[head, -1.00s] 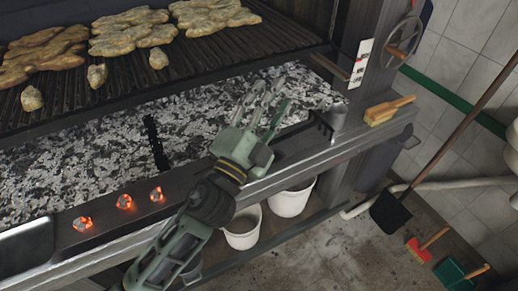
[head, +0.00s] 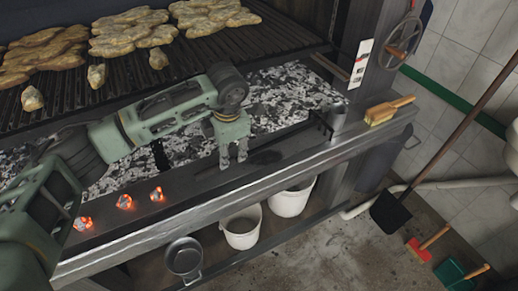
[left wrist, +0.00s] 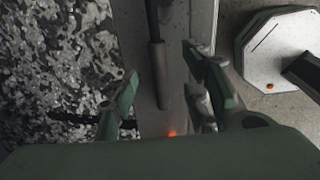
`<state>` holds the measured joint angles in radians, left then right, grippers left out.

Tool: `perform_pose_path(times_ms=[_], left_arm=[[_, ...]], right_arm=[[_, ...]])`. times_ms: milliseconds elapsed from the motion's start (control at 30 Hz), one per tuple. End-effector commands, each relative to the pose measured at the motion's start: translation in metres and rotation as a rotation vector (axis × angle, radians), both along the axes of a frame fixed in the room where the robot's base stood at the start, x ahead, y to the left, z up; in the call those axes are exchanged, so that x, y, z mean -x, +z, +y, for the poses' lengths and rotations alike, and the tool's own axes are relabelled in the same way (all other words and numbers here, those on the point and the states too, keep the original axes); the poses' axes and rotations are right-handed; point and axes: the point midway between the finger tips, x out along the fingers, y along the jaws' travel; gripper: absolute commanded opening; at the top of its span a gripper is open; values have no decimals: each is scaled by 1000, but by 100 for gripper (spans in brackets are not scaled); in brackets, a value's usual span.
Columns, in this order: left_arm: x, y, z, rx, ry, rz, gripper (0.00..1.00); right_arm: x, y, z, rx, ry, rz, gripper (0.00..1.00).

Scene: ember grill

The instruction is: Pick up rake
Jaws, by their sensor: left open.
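My left gripper (head: 233,160) is open and points down over the ledge. In the left wrist view its fingers (left wrist: 165,95) stand on either side of the handle, apart from each other. I cannot tell whether they touch it. My right gripper is not in view.
Glowing embers (head: 125,201) sit on the ledge to the left. Coals (head: 290,92) lie behind the ledge, below the grate of meat (head: 130,35). White buckets (head: 242,228) are below.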

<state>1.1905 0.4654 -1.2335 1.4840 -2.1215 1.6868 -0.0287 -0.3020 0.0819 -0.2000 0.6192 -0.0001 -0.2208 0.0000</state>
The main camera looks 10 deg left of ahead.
Motion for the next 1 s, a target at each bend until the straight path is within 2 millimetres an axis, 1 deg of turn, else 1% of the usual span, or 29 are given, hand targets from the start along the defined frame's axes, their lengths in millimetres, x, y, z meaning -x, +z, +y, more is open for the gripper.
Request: perform_pose_path(times_ms=[233,400,533,633,833,1000], left_arm=[[-3,-25,7,-6,2,3,43],[-4,-48,16,-4,3,7,43],[-8,-65,17,-2,0,3,43],[-9,-71,18,-2,1,3,43],[-9,-72,17,-1,-1,2,43],[-9,-72,17,0,-1,1,28]], right_arm=[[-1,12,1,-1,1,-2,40],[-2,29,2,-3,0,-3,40],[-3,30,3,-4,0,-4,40],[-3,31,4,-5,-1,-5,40],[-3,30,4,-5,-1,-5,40],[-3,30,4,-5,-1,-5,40]])
